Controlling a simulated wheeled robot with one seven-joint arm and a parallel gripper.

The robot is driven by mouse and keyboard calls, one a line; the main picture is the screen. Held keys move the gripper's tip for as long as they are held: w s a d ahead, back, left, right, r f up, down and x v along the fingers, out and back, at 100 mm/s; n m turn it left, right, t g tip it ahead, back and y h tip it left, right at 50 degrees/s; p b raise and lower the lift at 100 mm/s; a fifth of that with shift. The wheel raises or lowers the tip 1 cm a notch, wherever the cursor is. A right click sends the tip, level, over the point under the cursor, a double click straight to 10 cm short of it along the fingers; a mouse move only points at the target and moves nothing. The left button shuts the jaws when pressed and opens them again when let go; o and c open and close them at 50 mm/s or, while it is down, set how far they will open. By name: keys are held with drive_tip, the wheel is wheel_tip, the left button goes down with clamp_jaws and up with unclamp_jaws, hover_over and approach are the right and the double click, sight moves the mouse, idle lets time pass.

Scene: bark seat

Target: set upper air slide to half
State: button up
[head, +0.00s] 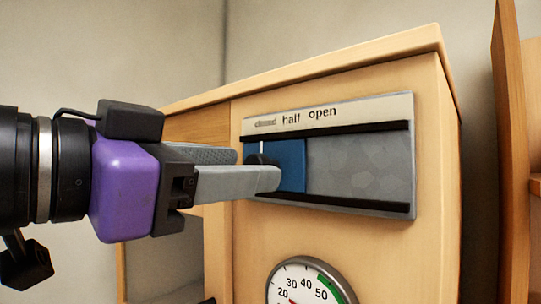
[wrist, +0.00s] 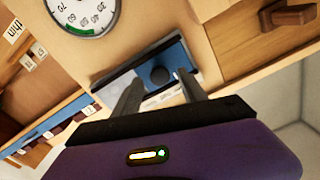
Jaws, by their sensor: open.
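The upper air slide panel (head: 360,170) is a grey plate on the wooden cabinet front, with black rails and a label strip (head: 370,112) reading closed, half, open. Its blue slide (head: 292,165) sits at the left of the track, with a white line under the closed label. The slide's dark round knob (wrist: 160,75) shows in the wrist view on the blue plate. My gripper (head: 258,167) is open, its grey fingers reaching to the slide. In the wrist view the gripper (wrist: 158,82) has one finger on either side of the knob, with gaps. In the head view the near finger partly hides the knob.
A round gauge (head: 308,284) with a green band is mounted just below the panel. The wrist view shows another blue strip (wrist: 45,128) on the cabinet at left and a wooden handle (wrist: 288,15) at upper right. A wooden upright (head: 507,150) stands at far right.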

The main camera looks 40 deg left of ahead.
drive_tip(key=shift+w+d+p, duration=0.1)
drive_tip(key=shift+w+p, duration=0.25)
drive_tip(key=shift+w, duration=1.2)
drive_tip(key=shift+c, duration=0.2)
clamp_jaws()
